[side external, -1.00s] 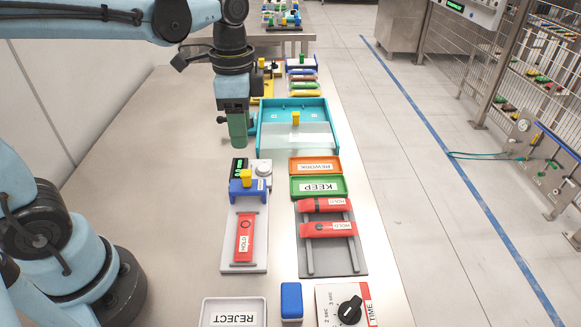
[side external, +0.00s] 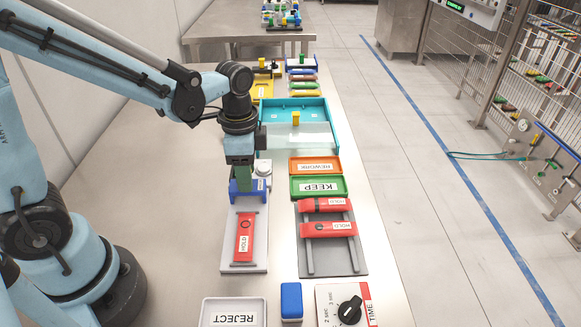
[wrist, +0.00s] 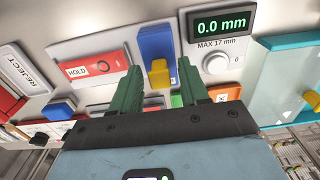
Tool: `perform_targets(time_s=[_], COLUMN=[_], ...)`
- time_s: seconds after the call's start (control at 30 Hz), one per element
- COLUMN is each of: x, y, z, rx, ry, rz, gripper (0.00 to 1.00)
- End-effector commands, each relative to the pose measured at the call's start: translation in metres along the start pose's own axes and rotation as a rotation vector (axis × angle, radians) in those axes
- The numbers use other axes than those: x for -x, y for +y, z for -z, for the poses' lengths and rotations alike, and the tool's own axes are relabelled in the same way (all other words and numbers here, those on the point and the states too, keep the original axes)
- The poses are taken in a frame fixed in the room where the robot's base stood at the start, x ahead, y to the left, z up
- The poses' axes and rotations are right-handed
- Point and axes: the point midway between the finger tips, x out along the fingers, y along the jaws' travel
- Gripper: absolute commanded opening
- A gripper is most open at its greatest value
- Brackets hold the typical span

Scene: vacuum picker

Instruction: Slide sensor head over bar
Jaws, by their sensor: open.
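The sensor head (side external: 237,196) is a blue block with a yellow knob on top, at the far end of a white base plate (side external: 232,248). In the wrist view the blue block (wrist: 155,41) and its yellow knob (wrist: 160,80) show clearly. The red bar (side external: 244,240), labelled HOLD, lies lengthwise on the plate, nearer the camera; it also shows in the wrist view (wrist: 110,62). My gripper (side external: 243,187) is just above the head and hides its knob in the side view. Its green fingers (wrist: 159,82) are open, one either side of the knob.
A display (wrist: 222,23) reading 0.0 mm and a dial (side external: 264,168) stand behind the head. To the right are KEEP (side external: 297,186) and REWORK (side external: 300,161) trays and a grey rack (side external: 345,262) with red bars. A teal bin (side external: 333,136) is behind. A REJECT tray (side external: 262,303) is in front.

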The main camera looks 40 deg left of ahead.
Motion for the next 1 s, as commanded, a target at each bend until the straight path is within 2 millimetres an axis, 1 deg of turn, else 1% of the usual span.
perform_targets(time_s=[0.2,0.23,0.5,0.53,0.83,0.93,1.0], x=[0.0,0.0,0.0,0.0,0.0,0.0,0.0], y=[0.0,0.0,0.0,0.0,0.001,0.013,0.028], z=[0.0,0.0,0.0,0.0,0.0,0.001,0.001], rx=[0.0,0.0,0.0,0.0,-0.001,-0.005,-0.008], ry=[0.0,0.0,0.0,0.0,0.0,0.0,-0.001], rz=[0.0,0.0,0.0,0.0,0.0,0.0,-0.001], gripper=[0.45,0.43,0.02,0.0,0.0,0.0,0.0])
